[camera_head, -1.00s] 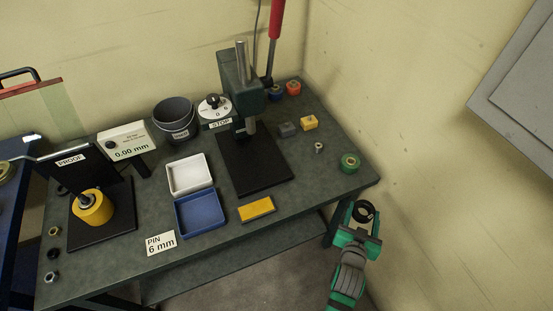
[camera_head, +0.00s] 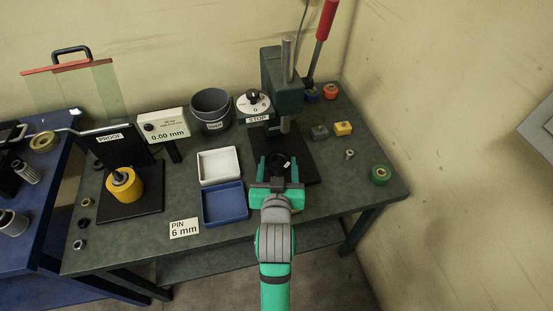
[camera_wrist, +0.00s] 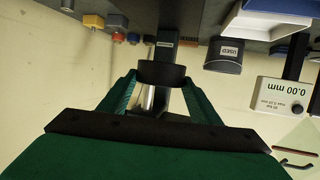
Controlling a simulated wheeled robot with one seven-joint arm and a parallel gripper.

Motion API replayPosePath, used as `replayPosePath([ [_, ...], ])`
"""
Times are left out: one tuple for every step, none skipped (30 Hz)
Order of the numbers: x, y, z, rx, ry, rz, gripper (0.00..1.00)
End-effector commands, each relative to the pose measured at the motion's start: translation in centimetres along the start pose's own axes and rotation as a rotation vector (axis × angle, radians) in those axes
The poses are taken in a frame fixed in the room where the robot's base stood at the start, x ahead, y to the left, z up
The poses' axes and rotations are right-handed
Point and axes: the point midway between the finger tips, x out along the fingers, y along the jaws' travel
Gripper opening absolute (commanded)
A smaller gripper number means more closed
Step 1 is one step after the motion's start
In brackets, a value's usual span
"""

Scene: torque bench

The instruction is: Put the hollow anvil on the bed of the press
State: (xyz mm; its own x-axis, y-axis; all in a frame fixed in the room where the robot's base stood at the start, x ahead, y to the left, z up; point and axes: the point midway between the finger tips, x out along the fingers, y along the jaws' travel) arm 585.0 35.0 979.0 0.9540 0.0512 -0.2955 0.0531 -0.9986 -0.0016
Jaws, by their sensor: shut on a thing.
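My gripper (camera_head: 278,166) is shut on the hollow anvil (camera_head: 280,158), a short black ring, and holds it in front of the press (camera_head: 283,88). The wrist view, which is upside down, shows the black anvil (camera_wrist: 162,73) between my two green fingers (camera_wrist: 160,88). The press bed (camera_head: 304,168) is a flat black plate, partly hidden behind my gripper. The anvil appears over the near left part of the bed; its height above the plate is hard to tell.
White (camera_head: 219,165) and blue (camera_head: 223,204) trays lie left of my gripper. A grey bucket (camera_head: 211,110) and a stop dial (camera_head: 253,104) stand behind. A grey block (camera_head: 319,132), yellow block (camera_head: 343,129) and green roller (camera_head: 380,172) sit right of the bed.

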Motion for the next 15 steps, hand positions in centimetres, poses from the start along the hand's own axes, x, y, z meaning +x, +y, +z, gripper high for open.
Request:
replayPosePath([
  [-0.4,-1.0,-0.6,-0.006,0.007,-0.019,0.08],
  [-0.5,-1.5,-0.8,-0.009,0.008,-0.028,0.08],
  [-0.7,-2.1,-0.9,-0.013,0.007,-0.039,0.08],
  [-0.8,-2.4,-1.0,-0.015,0.006,-0.045,0.08],
  [-0.8,-2.6,-1.1,-0.016,0.006,-0.049,0.08],
  [-0.8,-2.9,-1.1,-0.018,0.006,-0.054,0.08],
  [-0.8,-2.9,-1.2,-0.019,0.006,-0.057,0.08],
  [-0.6,-3.0,-1.2,-0.019,0.005,-0.059,0.08],
  [-0.3,-2.9,-1.2,-0.020,0.005,-0.060,0.08],
  [0.1,-2.7,-1.1,-0.020,0.005,-0.059,0.08],
  [0.5,-2.5,-1.0,-0.020,0.004,-0.059,0.08],
  [1.1,-2.2,-0.9,-0.020,0.004,-0.059,0.08],
  [1.7,-1.9,-0.8,-0.020,0.004,-0.059,0.08],
  [2.3,-1.6,-0.7,-0.020,0.004,-0.058,0.08],
  [3.0,-1.3,-0.6,-0.019,0.004,-0.059,0.08],
])
